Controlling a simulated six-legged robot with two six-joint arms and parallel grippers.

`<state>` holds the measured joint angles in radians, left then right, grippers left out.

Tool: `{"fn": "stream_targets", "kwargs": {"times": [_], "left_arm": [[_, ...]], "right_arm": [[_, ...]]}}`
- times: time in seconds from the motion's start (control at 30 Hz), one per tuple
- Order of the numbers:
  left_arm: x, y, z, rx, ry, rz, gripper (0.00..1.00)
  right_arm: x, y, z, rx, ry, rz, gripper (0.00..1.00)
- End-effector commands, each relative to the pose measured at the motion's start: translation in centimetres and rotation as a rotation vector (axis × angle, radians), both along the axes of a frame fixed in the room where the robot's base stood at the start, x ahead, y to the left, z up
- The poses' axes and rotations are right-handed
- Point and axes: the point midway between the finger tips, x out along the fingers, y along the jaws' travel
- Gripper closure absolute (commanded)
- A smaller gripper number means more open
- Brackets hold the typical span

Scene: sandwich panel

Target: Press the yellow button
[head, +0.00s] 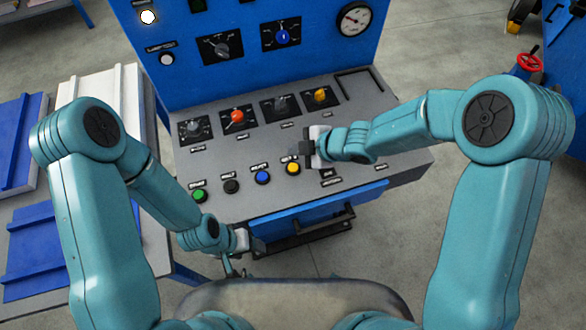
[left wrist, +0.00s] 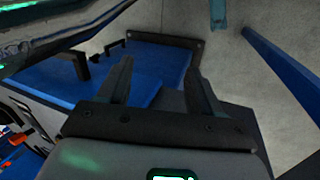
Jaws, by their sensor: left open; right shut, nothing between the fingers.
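The yellow button (head: 293,169) is at the right end of a row of round buttons on the sloped grey console (head: 400,165). My right gripper (head: 302,149) is shut and empty, just above and right of the yellow button in the picture. Its dark fingers hide part of the label by the button. I cannot tell whether they touch the panel. My left gripper (head: 238,268) is low in front of the console, below the button row. The left wrist view shows its two fingers (left wrist: 160,88) apart with nothing between them.
Green (head: 200,195), black (head: 231,186) and blue (head: 262,177) buttons share the row. Several knobs, including a red one (head: 238,116) and a yellow one (head: 320,97), sit behind. A blue drawer (head: 285,222) with a black handle is below.

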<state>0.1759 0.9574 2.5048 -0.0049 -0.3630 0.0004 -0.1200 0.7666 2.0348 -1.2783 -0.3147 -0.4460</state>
Motion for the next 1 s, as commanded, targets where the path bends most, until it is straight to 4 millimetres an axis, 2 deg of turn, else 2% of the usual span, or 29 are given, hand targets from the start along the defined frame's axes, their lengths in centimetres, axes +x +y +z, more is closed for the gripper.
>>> {"fn": "stream_targets", "kwargs": {"times": [0.03,0.2,0.4,1.0], "left_arm": [[0.0,0.0,-1.5,0.000,0.000,0.000,0.35],[0.0,0.0,-4.1,0.000,0.000,0.000,0.35],[0.0,0.0,-5.8,0.000,0.000,0.000,0.35],[0.0,0.0,-5.8,0.000,0.000,0.000,0.35]], "right_arm": [[0.0,0.0,-1.5,0.000,0.000,0.000,1.00],[0.1,0.1,-4.1,0.000,0.001,-0.001,1.00],[0.1,0.2,-6.0,0.000,0.001,-0.001,1.00],[0.1,0.1,-6.1,0.000,0.000,0.000,1.00]]}}
